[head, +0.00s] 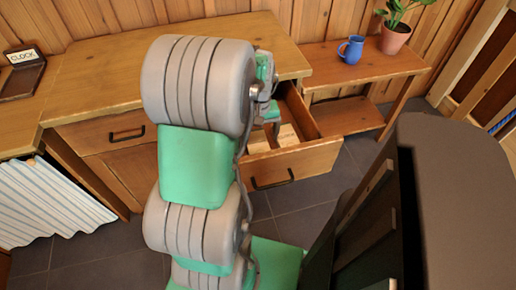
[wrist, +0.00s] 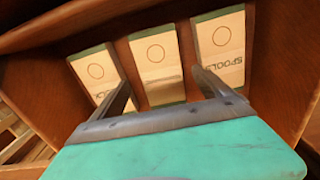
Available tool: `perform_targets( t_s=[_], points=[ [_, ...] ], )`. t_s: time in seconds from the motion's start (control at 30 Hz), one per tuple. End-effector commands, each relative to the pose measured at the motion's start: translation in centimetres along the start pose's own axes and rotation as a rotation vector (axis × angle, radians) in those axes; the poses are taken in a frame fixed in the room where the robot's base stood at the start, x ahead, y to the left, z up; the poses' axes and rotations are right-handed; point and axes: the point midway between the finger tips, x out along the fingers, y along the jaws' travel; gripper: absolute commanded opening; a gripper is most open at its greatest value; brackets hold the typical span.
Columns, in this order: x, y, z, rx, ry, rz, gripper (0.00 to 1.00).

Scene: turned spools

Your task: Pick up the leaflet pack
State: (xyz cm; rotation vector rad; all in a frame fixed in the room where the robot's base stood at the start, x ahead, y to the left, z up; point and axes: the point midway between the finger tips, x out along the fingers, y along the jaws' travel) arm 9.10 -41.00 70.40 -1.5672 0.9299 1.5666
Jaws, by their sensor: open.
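Three pale packs with dark green edges, each printed with a circle, lie side by side in an open drawer (head: 295,162). In the wrist view the right pack (wrist: 222,38) reads "SPOOLS". The left pack (wrist: 96,68) shows only letters like "CK". The middle pack's (wrist: 155,52) lower part has no readable lettering. I cannot tell for certain which one is the leaflet pack. My gripper (wrist: 158,82) is open and empty, its fingers spread across the middle pack's width, the tips near the gaps either side. In the head view my arm hides most of the drawer.
The drawer's wooden walls (wrist: 70,20) stand close around the packs. The desk top (head: 110,85) is mostly clear, with a "CLOCK" sign (head: 22,57) at left.

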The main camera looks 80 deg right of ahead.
Motion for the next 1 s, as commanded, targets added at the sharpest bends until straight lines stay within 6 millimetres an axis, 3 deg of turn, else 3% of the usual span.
perform_targets(
  t_s=[0.03,0.13,0.4,1.0],
  points=[
    [1.4,-0.2,0.2,-0.001,-0.005,-0.002,0.89],
    [2.8,-0.2,0.1,-0.001,-0.003,-0.001,0.89],
    [3.1,-0.2,0.0,-0.001,0.000,0.000,0.89],
    [3.1,-0.2,0.0,-0.001,0.000,0.000,0.40]
  ],
)
